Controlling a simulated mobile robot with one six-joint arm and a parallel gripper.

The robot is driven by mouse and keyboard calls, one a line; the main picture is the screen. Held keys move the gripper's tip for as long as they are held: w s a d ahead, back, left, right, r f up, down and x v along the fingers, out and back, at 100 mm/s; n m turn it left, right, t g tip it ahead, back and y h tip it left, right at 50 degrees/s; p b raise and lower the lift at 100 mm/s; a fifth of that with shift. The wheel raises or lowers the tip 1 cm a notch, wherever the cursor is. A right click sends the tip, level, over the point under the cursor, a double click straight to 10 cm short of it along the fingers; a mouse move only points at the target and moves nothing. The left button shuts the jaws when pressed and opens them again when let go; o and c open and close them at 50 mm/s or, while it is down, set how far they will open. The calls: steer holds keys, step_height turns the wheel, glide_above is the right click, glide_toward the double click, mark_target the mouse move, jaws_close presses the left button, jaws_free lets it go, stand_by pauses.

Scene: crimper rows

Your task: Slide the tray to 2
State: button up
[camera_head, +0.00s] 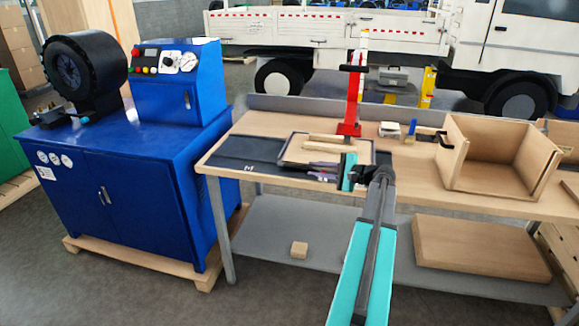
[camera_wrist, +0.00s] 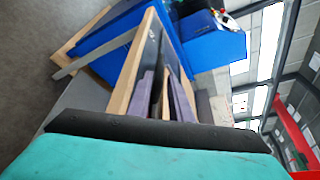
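A shallow grey tray (camera_head: 366,155) sits on the wooden workbench, at the right part of a dark mat (camera_head: 238,152). It holds pale wooden strips (camera_head: 322,140) and dark and purple-handled tools (camera_head: 324,165). A small white mark on the mat, left of the tray, is too small to read. My gripper (camera_head: 350,172) is at the tray's front right corner, with a teal finger upright there. I cannot tell if it touches the tray. In the wrist view, a teal and black finger (camera_wrist: 150,140) fills the bottom; the purple handles (camera_wrist: 146,95) show just beyond it. The finger gap is hidden.
A red stand (camera_head: 351,100) rises behind the tray. An open wooden box (camera_head: 490,160) is on the bench to the right, with small devices (camera_head: 390,129) between. A blue machine (camera_head: 120,170) stands left of the bench. The mat left of the tray is clear.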

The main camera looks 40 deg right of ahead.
mark_target(294, 166)
steer(key=p+x, duration=0.1)
steer(key=x, duration=1.1)
steer(key=shift+p, duration=0.4)
jaws_close()
